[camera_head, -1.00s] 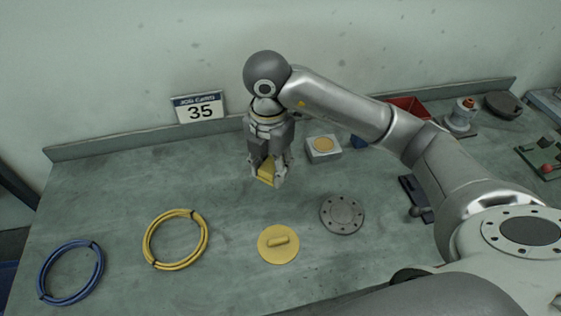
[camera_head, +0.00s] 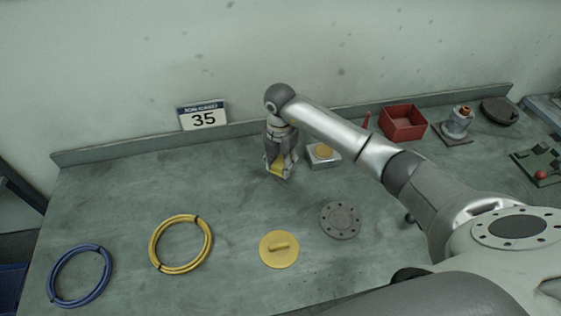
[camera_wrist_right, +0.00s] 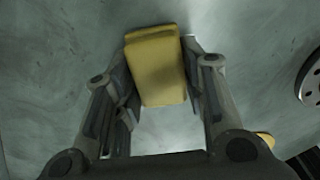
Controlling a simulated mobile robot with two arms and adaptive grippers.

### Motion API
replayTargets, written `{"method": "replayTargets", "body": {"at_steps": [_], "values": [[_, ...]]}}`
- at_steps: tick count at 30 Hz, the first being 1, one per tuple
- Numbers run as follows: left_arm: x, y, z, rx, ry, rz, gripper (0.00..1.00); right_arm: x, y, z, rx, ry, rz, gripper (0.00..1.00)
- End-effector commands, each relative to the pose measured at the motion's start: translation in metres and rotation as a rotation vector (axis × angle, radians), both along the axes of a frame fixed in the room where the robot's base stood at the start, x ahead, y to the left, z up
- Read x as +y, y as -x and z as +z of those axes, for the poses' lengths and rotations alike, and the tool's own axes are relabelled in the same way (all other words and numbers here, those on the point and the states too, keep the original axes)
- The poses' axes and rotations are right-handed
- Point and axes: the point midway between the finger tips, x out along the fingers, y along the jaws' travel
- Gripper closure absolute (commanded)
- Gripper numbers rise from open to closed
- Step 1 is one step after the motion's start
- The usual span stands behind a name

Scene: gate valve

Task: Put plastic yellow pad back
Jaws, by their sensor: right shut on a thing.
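The yellow pad (camera_wrist_right: 157,72) is a small block, held between the two fingers of my right gripper (camera_wrist_right: 152,88) in the right wrist view. In the head view, my right gripper (camera_head: 280,174) points down over the back middle of the bench, and a bit of the yellow pad (camera_head: 277,169) shows between its fingers. The gripper is just left of a grey block with a round yellow top (camera_head: 322,152). I cannot tell whether the pad touches the bench. My left gripper is not in view.
On the grey bench (camera_head: 120,200) lie a yellow disc with a handle (camera_head: 279,248), a grey flange (camera_head: 340,220), a yellow coil (camera_head: 152,250) and a blue coil (camera_head: 54,283). Bench left of the gripper is clear.

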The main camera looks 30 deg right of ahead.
Motion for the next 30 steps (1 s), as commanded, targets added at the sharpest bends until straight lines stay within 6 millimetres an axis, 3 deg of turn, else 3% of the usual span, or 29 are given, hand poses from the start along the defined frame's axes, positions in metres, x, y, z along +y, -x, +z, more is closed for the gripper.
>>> {"method": "replayTargets", "body": {"at_steps": [2,14,15,19,30], "values": [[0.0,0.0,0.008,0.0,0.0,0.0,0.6,0.001,0.0,-0.005,0.0,-0.001,-0.001,0.84],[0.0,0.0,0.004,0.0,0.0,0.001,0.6,0.0,-0.001,-0.015,-0.003,-0.001,-0.001,0.84],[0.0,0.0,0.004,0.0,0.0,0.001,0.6,0.0,-0.001,-0.014,-0.004,0.0,-0.001,0.59],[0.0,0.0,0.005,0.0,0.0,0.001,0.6,0.0,-0.001,-0.013,-0.003,-0.001,-0.001,0.42],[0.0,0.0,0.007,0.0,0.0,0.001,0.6,0.0,-0.001,-0.01,-0.003,-0.001,-0.001,0.4]]}}
